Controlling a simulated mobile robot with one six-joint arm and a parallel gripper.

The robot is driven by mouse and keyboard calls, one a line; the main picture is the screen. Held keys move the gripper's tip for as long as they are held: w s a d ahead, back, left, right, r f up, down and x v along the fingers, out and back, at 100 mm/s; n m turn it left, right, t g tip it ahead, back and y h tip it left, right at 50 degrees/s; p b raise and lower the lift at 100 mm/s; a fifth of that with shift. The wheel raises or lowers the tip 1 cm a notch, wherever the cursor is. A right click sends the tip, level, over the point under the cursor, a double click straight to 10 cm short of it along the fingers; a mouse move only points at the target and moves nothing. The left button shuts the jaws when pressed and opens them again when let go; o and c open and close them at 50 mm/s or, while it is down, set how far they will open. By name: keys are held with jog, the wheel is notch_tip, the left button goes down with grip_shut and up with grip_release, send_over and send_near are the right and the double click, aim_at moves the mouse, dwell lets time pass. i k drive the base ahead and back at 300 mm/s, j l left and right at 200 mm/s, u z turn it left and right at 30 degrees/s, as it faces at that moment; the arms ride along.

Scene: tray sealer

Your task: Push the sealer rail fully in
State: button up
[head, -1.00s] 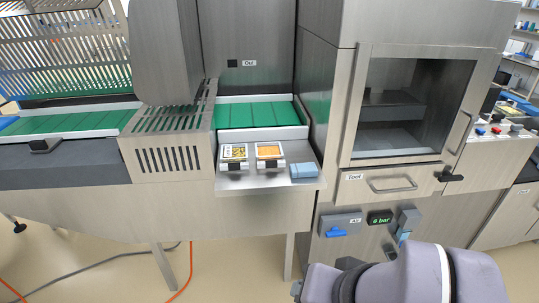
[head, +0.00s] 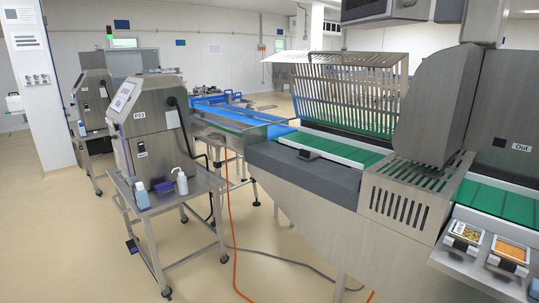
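The steel machine in the head view shows a raised slatted guard (head: 335,92) and a green conveyor (head: 335,147). A slotted steel cover (head: 410,195) and a tall housing (head: 432,95) stand to their right. The outlet marked "Out" (head: 521,147) is at the right edge. Two small packs, one yellowish (head: 466,233) and one orange (head: 509,251), sit by the outlet. I cannot make out a sealer rail in this view. The front with the tool drawer is outside the frame. My gripper and arm are not in view.
An orange hose (head: 234,250) and a grey cable (head: 290,262) lie on the floor. The floor at the front left is clear.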

aim_at(308, 154)
jog(key=i+j, duration=0.1)
jog(key=i, duration=0.4)
jog(key=i+j+z, duration=0.1)
jog(key=i, duration=0.4)
jog(key=i+j, duration=0.1)
jog(key=i, duration=0.4)
jog(key=i+j, duration=0.15)
jog(key=i, duration=0.35)
jog(key=i+j+z, duration=0.1)
jog(key=i, duration=0.4)
jog(key=i+j, duration=0.2)
jog(key=i, duration=0.3)
jog(key=l+z, duration=0.05)
